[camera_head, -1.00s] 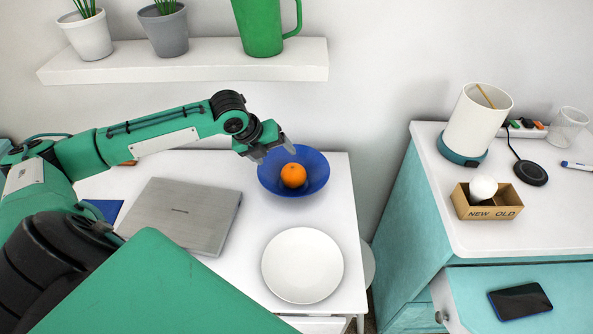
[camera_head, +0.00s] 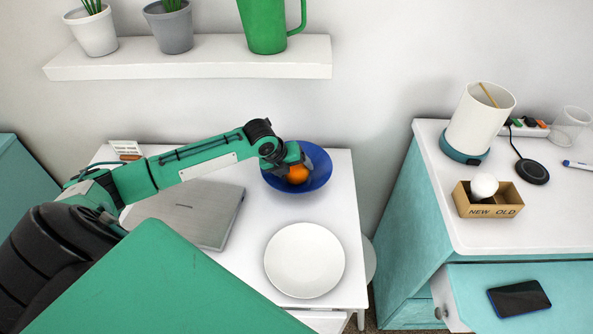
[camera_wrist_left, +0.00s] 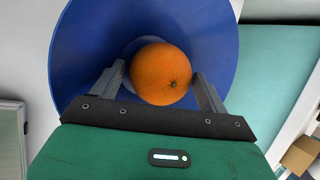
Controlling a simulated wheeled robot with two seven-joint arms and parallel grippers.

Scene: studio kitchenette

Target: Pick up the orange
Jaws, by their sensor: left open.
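The orange (camera_head: 297,174) rests in the blue bowl (camera_head: 318,165) near the back right of the white table. My left gripper (camera_head: 293,172) reaches down into the bowl from the left, over the orange. In the left wrist view the orange (camera_wrist_left: 160,75) lies between the two open fingers (camera_wrist_left: 161,85), one on each side. A small gap shows at the right finger; the left finger is very close to the orange, and I cannot tell if it touches. The blue bowl (camera_wrist_left: 85,50) surrounds both. My right gripper is not in view.
A white plate (camera_head: 304,260) lies in front of the bowl, and a grey laptop (camera_head: 215,215) lies to its left. A shelf (camera_head: 190,58) with pots and a green pitcher (camera_head: 263,25) hangs above. A teal cabinet (camera_head: 400,215) with an open drawer stands right.

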